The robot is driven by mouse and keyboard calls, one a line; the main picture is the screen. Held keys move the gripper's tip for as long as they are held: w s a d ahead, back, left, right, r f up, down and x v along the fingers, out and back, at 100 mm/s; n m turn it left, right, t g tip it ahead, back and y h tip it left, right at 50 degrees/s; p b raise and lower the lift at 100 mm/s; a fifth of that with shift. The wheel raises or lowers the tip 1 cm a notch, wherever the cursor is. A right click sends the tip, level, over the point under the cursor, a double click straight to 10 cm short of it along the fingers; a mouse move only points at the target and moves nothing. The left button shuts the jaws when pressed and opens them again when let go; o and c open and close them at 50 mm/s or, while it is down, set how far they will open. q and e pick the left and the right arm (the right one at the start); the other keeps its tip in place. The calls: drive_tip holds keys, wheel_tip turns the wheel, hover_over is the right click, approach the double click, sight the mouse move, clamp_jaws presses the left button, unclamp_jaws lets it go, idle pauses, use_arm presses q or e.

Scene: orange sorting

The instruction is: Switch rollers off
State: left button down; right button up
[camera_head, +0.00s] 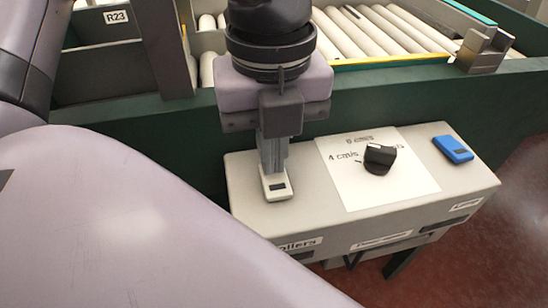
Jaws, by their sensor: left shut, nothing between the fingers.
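The control box (245,215) has a pale top and a front label (297,245), partly hidden by my arm, that ends in "ollers". Above that label is a small off-white rocker switch (277,189) with a dark slot. My left gripper (274,168) points down with its fingers shut and empty. Its fingertips are at the back part of the switch and hide some of it. They look to be touching it, but I cannot tell whether they press it. My right gripper is not in view.
A black knob (379,158) sits on a white panel (405,190) in the middle of the box. A blue rocker switch (453,149) is at its right. Behind are a dark green frame (400,108) and conveyor rollers (350,38). My left arm covers the lower left.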

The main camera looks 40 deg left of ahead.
use_arm(q)
drive_tip(key=shift+r+p, duration=1.85)
drive_tip(key=shift+r, duration=1.65)
drive_tip(key=shift+s+f, duration=0.1)
